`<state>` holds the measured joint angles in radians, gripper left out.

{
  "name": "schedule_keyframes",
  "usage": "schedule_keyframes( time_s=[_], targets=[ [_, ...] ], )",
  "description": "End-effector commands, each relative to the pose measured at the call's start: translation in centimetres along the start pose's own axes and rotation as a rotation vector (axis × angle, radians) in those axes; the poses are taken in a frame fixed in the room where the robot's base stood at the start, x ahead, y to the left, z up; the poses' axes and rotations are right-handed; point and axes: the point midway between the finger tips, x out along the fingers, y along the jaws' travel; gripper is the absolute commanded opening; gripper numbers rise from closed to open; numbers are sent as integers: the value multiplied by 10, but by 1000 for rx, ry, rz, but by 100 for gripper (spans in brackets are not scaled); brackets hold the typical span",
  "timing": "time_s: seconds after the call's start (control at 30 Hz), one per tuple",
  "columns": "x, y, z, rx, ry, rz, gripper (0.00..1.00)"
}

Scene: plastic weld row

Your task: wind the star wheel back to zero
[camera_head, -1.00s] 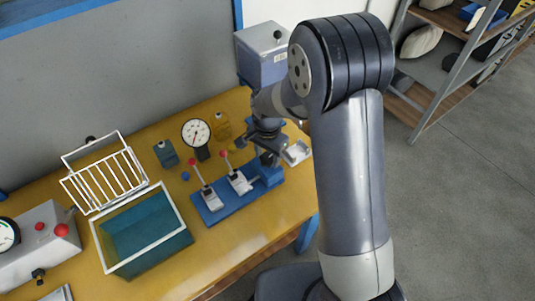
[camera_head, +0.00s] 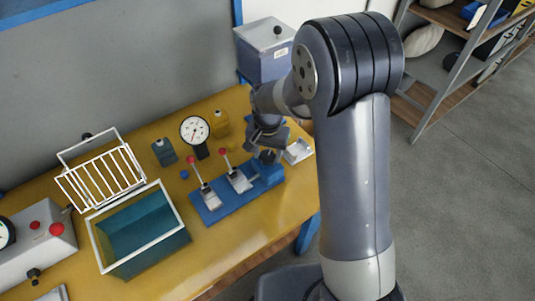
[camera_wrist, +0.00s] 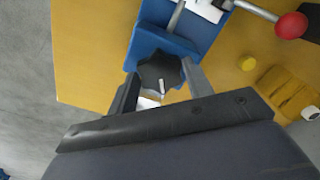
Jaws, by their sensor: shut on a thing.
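The star wheel (camera_wrist: 158,75) is a black lobed knob with a white mark, at the end of a blue block (camera_wrist: 165,42) in the wrist view. The mark points down toward my gripper in that view. My gripper (camera_wrist: 162,84) is shut on the star wheel, one finger on each side of it. In the head view my gripper (camera_head: 268,155) is at the right end of the blue fixture (camera_head: 240,192), and my arm and wrist hide the wheel there. A dial gauge (camera_head: 195,130) with a white face stands behind the fixture.
Two red-knobbed lever clamps (camera_head: 208,196) sit on the fixture. Left are a teal tub (camera_head: 140,230) with a white rim and a white wire basket (camera_head: 100,180). A grey box (camera_head: 264,50) stands behind my wrist. The yellow table's front is clear.

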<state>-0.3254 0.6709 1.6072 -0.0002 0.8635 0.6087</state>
Motion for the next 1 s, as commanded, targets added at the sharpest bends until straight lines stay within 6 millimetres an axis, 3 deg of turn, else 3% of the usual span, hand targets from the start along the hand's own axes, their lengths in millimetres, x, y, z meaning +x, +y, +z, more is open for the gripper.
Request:
schedule_keyframes(
  time_s=[0.7, 1.0],
  targets=[
    [1, 1, 0, -671, 0, -1, 26],
    [0, 1, 0, -880, 0, -1, 26]
  ],
)
